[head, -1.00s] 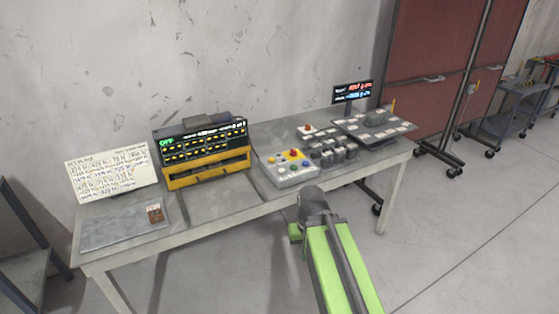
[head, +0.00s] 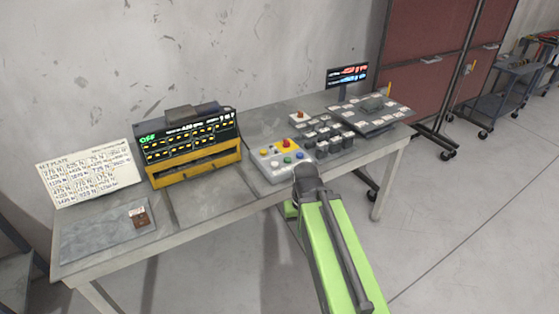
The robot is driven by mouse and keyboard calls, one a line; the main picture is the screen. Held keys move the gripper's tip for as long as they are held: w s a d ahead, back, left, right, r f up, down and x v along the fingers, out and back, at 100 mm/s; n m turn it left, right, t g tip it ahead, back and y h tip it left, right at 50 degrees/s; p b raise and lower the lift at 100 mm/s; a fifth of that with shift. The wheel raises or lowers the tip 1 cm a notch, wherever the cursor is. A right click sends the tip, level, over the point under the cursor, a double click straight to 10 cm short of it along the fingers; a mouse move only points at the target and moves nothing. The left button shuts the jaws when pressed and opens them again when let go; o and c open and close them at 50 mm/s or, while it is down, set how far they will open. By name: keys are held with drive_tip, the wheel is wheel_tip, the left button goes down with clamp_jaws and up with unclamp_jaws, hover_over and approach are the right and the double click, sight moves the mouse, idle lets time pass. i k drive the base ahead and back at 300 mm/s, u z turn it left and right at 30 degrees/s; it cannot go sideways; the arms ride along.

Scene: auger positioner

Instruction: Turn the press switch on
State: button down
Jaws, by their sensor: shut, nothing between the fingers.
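A pale control box (head: 281,161) with coloured buttons, including a red one on yellow (head: 285,143), sits near the table's front edge. A yellow-framed unit (head: 192,168) stands to its left, its dark display (head: 188,140) showing green text that looks like "OFF". I cannot tell for sure which control is the press switch. My gripper (head: 306,173) is at the end of my green arm, shut and empty. In the picture it lies just in front of the control box's right front corner and overlaps its edge. Its fingertips are hard to make out, and I cannot tell whether it touches.
Several dark blocks (head: 330,138) and a flat board (head: 370,115) lie to the right, with a small screen (head: 347,76) behind. A written sign (head: 90,172) and a grey slab (head: 100,235) with a small brown piece (head: 140,218) are at the left. The wall is close behind.

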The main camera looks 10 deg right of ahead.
sight(286, 144)
drive_tip(key=u, duration=0.05)
drive_tip(key=k, duration=1.1)
drive_tip(key=z, duration=0.4)
drive_tip(key=i, duration=1.7)
drive_tip(key=u, duration=0.4)
